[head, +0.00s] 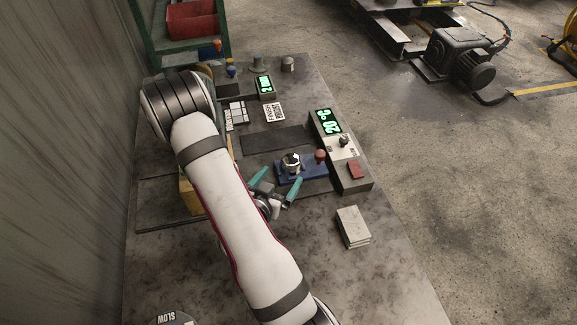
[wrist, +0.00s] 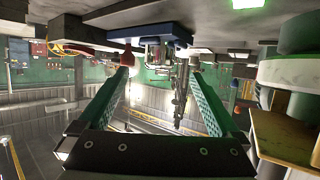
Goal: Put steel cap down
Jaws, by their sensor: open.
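The steel cap (head: 291,160) is a shiny rounded piece sitting on a blue fixture (head: 316,170) on the workbench. In the wrist view, which looks upside down, a shiny metal part that seems to be the cap (wrist: 157,52) shows against the blue fixture (wrist: 178,30), between the fingertips. My gripper (head: 279,184) is open, its two teal fingers spread on the near side of the cap. The fingers also show in the wrist view (wrist: 160,68), with a visible gap between them. I cannot tell whether either finger touches the cap.
A red-brown knob (head: 320,156) stands right beside the cap. A control box with a green display (head: 328,121) is to the right, and a stack of light blocks (head: 353,226) is nearer. A dark mat (head: 275,140) lies behind.

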